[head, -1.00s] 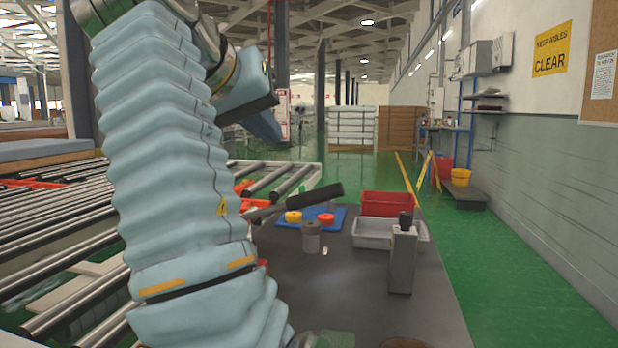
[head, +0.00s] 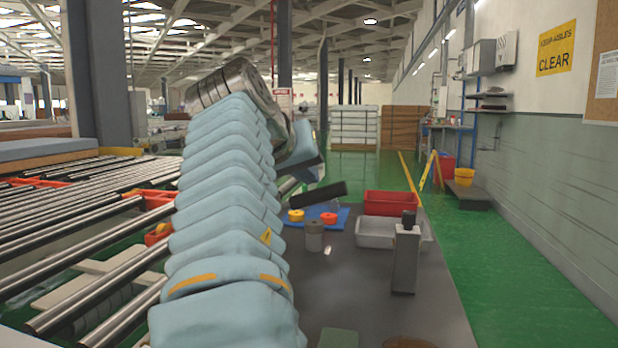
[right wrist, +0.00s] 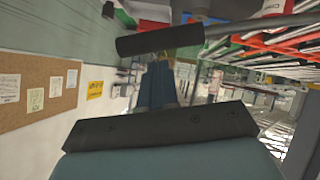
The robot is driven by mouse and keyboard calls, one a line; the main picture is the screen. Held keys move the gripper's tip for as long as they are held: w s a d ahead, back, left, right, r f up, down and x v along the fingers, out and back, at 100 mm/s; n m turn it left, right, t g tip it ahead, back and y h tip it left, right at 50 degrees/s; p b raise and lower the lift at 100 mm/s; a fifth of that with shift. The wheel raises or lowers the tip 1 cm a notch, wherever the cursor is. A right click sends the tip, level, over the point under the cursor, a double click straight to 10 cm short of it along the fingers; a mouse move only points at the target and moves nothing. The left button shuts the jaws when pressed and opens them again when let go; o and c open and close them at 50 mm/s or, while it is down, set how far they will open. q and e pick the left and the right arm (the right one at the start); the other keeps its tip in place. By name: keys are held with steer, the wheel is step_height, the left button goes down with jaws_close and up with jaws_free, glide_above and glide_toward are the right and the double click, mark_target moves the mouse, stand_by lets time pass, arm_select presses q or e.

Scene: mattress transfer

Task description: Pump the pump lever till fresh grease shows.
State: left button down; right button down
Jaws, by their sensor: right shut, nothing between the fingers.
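The pump lever shows as a thick dark handle (head: 318,194), slightly tilted, over the dark bench. In the right wrist view its handle (right wrist: 160,39) sits on a metal rod running to the right. My right gripper (head: 312,173) is just above and left of the handle, at the end of my sleeved arm. In the right wrist view its blue fingers (right wrist: 160,68) are shut together and empty, pointing at the handle, and a gap seems to remain. My sleeved arm hides the lever's base. I cannot make out any grease. My left gripper is not in view.
On the bench (head: 365,290) stand a grey cylinder (head: 314,236), a blue mat (head: 340,217) with yellow and red round parts, a grey tray (head: 375,236), a red bin (head: 390,203) and a grey post with black top (head: 405,258). A roller conveyor (head: 70,230) lies left.

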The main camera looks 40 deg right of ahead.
steer(key=shift+d+f, duration=0.25)
steer(key=shift+f, duration=0.25)
